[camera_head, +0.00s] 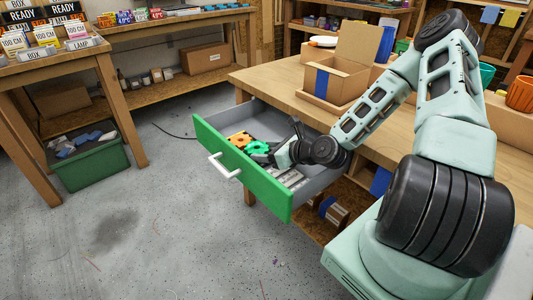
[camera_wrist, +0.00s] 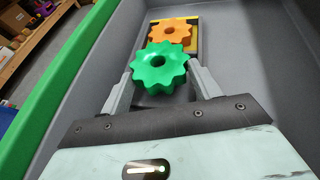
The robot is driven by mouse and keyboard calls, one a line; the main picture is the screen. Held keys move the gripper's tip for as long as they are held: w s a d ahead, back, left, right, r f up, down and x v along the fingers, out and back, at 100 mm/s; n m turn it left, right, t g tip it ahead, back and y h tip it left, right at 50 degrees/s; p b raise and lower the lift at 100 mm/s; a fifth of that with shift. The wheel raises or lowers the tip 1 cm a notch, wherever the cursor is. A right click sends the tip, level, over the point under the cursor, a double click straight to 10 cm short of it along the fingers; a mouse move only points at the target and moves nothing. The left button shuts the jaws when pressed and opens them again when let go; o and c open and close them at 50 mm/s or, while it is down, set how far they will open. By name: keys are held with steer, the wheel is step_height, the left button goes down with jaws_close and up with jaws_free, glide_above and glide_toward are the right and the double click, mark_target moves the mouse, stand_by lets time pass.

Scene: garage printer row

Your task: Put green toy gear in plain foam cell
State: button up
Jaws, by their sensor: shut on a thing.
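The green toy gear (camera_wrist: 157,68) is held between the two fingers of my gripper (camera_wrist: 158,88) in the wrist view. In the head view the green gear (camera_head: 257,147) shows at the tip of my gripper (camera_head: 267,152), inside the open drawer (camera_head: 243,170). An orange gear (camera_wrist: 170,32) sits just beyond it on a yellow-edged cell (camera_wrist: 191,45); the orange gear also shows in the head view (camera_head: 240,138). A grey block with slots (camera_head: 290,178) lies in the drawer nearer the front right. I cannot tell which cell is the plain foam one.
The drawer's green front (camera_head: 240,175) with a white handle (camera_head: 224,166) and its grey side walls surround my gripper. The wooden table (camera_head: 290,90) above bears an open cardboard box (camera_head: 338,77). The floor left of the drawer is mostly clear.

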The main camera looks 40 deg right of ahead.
steer(key=shift+f, duration=0.15)
steer(key=shift+f, duration=0.45)
steer(key=o, duration=0.9)
steer(key=shift+s, duration=0.1)
steer(key=shift+o, duration=0.3)
steer(key=shift+f, duration=0.15)
